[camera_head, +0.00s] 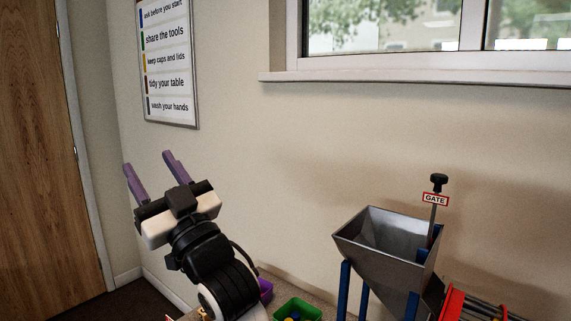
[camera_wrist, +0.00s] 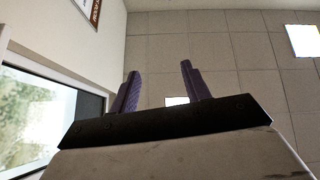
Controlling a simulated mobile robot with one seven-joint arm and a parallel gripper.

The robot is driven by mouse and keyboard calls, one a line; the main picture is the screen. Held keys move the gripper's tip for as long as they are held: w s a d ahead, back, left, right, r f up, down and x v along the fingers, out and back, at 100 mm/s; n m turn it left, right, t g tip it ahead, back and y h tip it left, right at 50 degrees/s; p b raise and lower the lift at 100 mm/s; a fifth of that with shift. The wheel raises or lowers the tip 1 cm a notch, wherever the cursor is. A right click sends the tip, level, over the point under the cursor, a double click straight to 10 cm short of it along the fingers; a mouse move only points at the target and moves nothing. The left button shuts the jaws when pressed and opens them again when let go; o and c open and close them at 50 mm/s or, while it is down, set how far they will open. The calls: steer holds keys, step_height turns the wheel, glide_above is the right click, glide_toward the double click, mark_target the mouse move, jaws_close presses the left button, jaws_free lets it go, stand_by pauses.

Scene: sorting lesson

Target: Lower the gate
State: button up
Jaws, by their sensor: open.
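The gate (camera_head: 433,217) is a thin upright metal rod or plate with a black knob (camera_head: 438,182) on top and a white and red sign reading "GATE" (camera_head: 435,198). It stands at the right rim of a grey metal hopper (camera_head: 387,238) on blue legs, with the knob well above the rim. The gate's lower end is hidden by the hopper. My gripper (camera_head: 149,167) is raised to the left of the hopper, with its purple fingers apart and empty, pointing up. In the wrist view my gripper (camera_wrist: 158,85) is also open, facing the ceiling, and the gate is out of view.
A green bin (camera_head: 297,310) with small coloured items and a purple bin (camera_head: 265,290) sit low between my arm and the hopper. A red-framed device (camera_head: 468,304) with rods stands right of the hopper. A window sill (camera_head: 420,77) juts out above. Wall space between arm and hopper is clear.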

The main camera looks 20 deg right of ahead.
steer(key=s+d+m+h, duration=0.1)
steer(key=d+m+h, duration=0.45)
steer(key=d, duration=1.05)
steer(key=m+g+h+p, duration=0.2)
steer(key=m+g+h, duration=0.4)
steer(key=h, duration=0.6)
glide_toward(444, 180)
steer(key=p+x, duration=0.2)
steer(key=x, duration=0.9)
steer(key=shift+w+d+r, duration=0.1)
steer(key=shift+w, duration=0.1)
jaws_close()
